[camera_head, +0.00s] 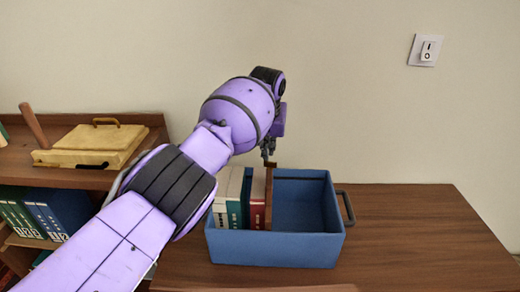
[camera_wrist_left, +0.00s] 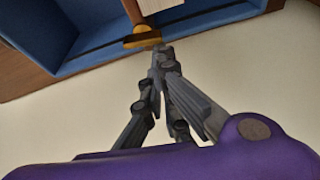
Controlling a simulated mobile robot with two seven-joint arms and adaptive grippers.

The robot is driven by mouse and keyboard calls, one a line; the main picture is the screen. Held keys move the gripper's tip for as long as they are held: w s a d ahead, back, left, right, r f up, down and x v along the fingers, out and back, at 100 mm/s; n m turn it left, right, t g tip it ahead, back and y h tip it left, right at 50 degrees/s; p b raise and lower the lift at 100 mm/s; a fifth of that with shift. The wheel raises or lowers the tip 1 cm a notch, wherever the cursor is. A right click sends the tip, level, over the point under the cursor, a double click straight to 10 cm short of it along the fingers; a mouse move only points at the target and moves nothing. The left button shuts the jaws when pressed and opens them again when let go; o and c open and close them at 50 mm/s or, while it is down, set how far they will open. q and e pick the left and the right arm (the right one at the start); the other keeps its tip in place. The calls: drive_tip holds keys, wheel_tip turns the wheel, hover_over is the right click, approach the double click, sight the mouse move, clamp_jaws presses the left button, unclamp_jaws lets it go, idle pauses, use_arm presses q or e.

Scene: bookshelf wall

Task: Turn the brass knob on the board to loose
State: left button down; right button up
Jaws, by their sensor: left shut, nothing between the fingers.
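A blue crate (camera_head: 285,250) on the wooden top holds several books (camera_head: 235,195) and an upright brown board (camera_head: 269,205) beside them. In the left wrist view, a brass-coloured knob (camera_wrist_left: 140,40) shows at the crate's edge (camera_wrist_left: 95,62). In the head view it is too small or hidden to make out. My left gripper (camera_head: 268,156) points down just above the board's top. Its fingers (camera_wrist_left: 157,52) are shut with nothing between them, their tips close to the knob. I cannot tell whether they touch it. My right gripper is not in view.
A dark handle (camera_head: 346,207) sticks out from the crate's right side. The wooden top (camera_head: 430,235) is clear to the right. A yellow box (camera_head: 90,148) lies on the left shelf, above several binders (camera_head: 40,218).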

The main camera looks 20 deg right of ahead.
use_arm(q)
drive_tip(key=shift+a, duration=0.15)
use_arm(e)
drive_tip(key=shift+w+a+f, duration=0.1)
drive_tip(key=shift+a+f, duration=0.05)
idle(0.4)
use_arm(q)
drive_tip(key=shift+s, duration=0.1)
drive_tip(key=shift+s+a+f+p, duration=0.15)
drive_tip(key=shift+s+p, duration=0.55)
drive_tip(key=shift+p, duration=0.4)
drive_tip(key=shift+f, duration=0.1)
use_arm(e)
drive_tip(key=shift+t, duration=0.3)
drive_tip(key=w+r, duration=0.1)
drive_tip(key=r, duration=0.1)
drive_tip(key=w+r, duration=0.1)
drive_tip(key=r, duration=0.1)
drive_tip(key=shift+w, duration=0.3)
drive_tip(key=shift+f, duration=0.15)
